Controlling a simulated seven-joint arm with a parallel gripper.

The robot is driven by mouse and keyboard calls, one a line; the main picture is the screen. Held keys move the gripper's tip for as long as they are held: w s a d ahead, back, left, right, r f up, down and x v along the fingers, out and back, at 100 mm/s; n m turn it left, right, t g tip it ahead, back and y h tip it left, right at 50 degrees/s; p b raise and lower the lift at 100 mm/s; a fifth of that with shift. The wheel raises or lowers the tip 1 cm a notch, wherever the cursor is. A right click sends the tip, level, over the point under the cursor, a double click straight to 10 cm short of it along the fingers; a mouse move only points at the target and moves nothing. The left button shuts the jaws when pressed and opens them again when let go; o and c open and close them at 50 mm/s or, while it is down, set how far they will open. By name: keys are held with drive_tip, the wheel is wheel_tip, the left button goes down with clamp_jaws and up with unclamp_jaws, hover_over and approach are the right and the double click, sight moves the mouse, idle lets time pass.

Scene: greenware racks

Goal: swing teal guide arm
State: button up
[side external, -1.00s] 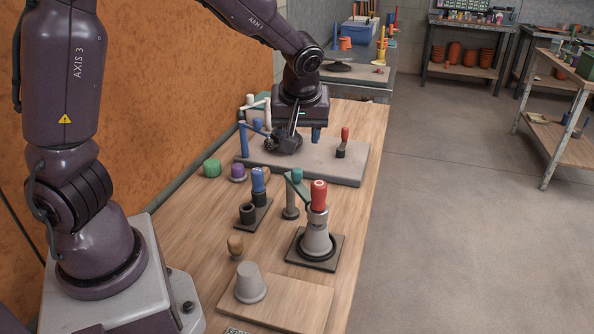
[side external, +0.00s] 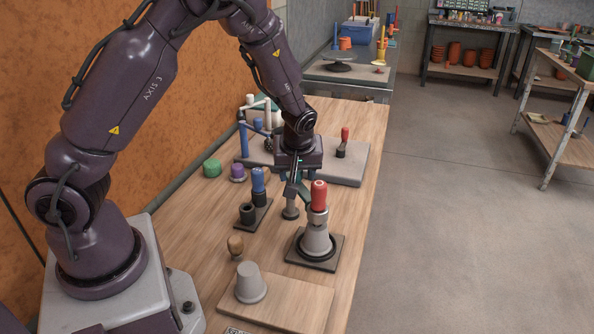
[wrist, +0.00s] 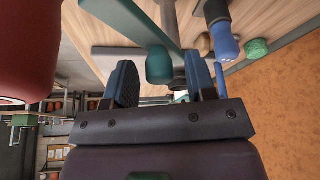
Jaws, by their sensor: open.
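The teal guide arm (side external: 301,189) sits on a grey post (side external: 290,208) and reaches towards the red-topped grey cone (side external: 318,240). In the wrist view the teal arm (wrist: 135,22) runs diagonally and carries a rounded teal knob (wrist: 159,67) at its near end. My gripper (side external: 293,180) is low over the guide arm, pointing down. In the wrist view my gripper (wrist: 162,83) has its two fingers spread apart, with the knob showing in line with the gap. I cannot tell whether the knob is fully between the fingers.
The cone's red handle (side external: 319,196) stands close right of my gripper, and looms large in the wrist view (wrist: 30,45). Behind are a grey slab (side external: 345,168) and another blue post (side external: 244,139).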

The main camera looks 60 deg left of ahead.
clamp_jaws()
drive_tip(key=shift+w+n, duration=0.2)
drive_tip(key=shift+n, duration=0.3)
drive_tip(key=shift+w+a+n+g+h, duration=0.6)
drive_tip(key=shift+a+n+g, duration=0.35)
drive_tip(key=shift+n, duration=2.45)
drive_tip(key=shift+w+a+n+g+h, duration=0.6)
drive_tip(key=shift+n+g, duration=0.5)
drive_tip(key=shift+n, duration=2.3)
drive_tip(key=shift+w+a+n+g+h, duration=0.6)
drive_tip(key=shift+a+n+g, duration=0.35)
drive_tip(key=shift+n, duration=2.45)
drive_tip(key=shift+s+n, duration=0.15)
drive_tip(key=shift+n, duration=0.25)
unclamp_jaws()
